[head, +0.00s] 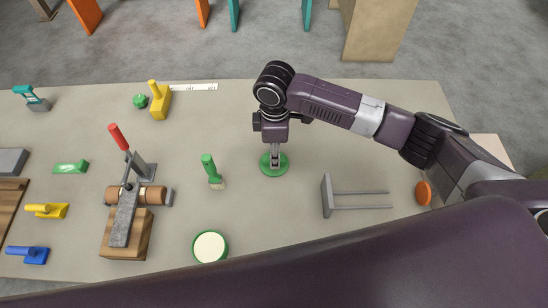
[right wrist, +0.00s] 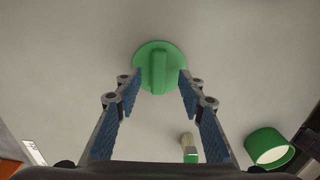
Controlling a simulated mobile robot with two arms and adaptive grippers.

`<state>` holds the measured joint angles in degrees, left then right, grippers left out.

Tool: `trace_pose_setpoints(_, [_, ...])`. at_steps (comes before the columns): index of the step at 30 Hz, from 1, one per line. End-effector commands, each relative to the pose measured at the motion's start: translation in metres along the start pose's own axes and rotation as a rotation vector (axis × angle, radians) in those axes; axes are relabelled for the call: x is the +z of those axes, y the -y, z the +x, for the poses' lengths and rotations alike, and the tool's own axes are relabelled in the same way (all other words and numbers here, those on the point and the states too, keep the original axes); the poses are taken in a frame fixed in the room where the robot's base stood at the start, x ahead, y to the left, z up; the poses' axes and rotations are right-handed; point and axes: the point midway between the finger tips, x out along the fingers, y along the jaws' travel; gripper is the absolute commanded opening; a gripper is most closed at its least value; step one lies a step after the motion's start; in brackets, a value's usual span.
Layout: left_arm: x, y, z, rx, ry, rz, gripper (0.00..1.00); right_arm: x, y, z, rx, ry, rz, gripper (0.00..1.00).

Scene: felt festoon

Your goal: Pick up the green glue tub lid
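The green glue tub lid (head: 283,169) is a flat disc lying on the table near the middle in the head view. In the right wrist view the lid (right wrist: 147,57) shows a raised bar across its top. My right gripper (head: 274,164) points down over the lid. In the right wrist view its fingers (right wrist: 161,77) are apart, with the bar between them and a gap on each side. The green glue tub (head: 210,246) stands uncovered near the table's front, pale inside. My left gripper is not in view.
A grey two-pronged piece (head: 328,195) lies to the right, with an orange disc (head: 423,192) beyond. A clamp with a red handle (head: 118,137) stands at left. The table behind the lid is mostly clear.

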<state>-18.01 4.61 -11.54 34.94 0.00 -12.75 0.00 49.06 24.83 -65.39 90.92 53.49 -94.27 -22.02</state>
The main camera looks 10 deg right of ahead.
Motion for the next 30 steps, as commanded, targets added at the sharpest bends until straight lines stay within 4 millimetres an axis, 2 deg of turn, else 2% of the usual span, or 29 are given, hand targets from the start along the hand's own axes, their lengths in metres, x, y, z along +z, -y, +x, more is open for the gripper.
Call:
trace_pose_setpoints(1, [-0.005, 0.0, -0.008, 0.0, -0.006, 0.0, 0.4, -0.001, 0.001, 0.005, -0.003, 0.002, 0.0, 0.36])
trace_pose_setpoints(4, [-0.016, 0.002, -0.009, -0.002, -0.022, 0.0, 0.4, -0.001, 0.001, 0.019, -0.001, 0.001, 0.001, 0.36])
trace_pose_setpoints(8, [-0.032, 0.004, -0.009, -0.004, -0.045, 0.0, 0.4, -0.001, 0.0, 0.026, 0.001, 0.0, -0.001, 0.36])
trace_pose_setpoints(14, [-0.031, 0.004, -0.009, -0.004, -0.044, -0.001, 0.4, -0.001, 0.0, 0.027, 0.001, 0.0, -0.001, 0.35])
trace_pose_setpoints(23, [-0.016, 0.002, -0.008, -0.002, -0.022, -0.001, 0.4, -0.001, 0.0, 0.026, 0.001, 0.0, -0.001, 0.02])
trace_pose_setpoints(30, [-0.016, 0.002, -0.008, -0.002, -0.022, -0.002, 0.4, -0.001, 0.0, 0.026, 0.001, 0.0, -0.001, 0.0])
